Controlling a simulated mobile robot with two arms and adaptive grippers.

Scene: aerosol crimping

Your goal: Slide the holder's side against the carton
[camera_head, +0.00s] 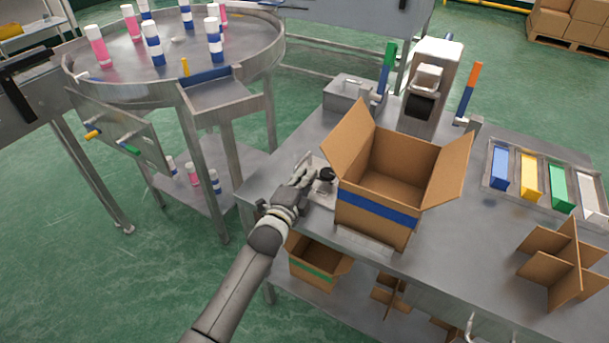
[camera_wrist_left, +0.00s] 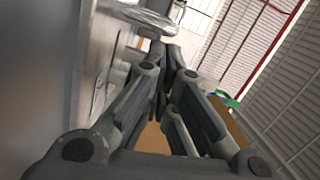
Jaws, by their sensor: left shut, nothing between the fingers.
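The carton (camera_head: 375,215) is an open brown box with a blue stripe, upright near the table's front edge with its flaps spread. A small metal piece with a dark round part (camera_head: 326,174), seemingly the holder, sits at the carton's left side. My gripper partly covers it, so I cannot tell whether it touches the carton. My left gripper (camera_head: 303,172) is shut and empty, right beside this metal piece. In the left wrist view its fingers (camera_wrist_left: 172,62) are together, with a shiny rounded metal part (camera_wrist_left: 145,17) just beyond them. My right gripper is not in view.
The steel table (camera_head: 440,262) also carries a crimping machine (camera_head: 432,85), a tray of coloured strips (camera_head: 558,190) and a cardboard divider (camera_head: 565,262). A round table (camera_head: 120,60) with several cans stands at the back left. A green-striped box (camera_head: 315,268) is on the lower shelf.

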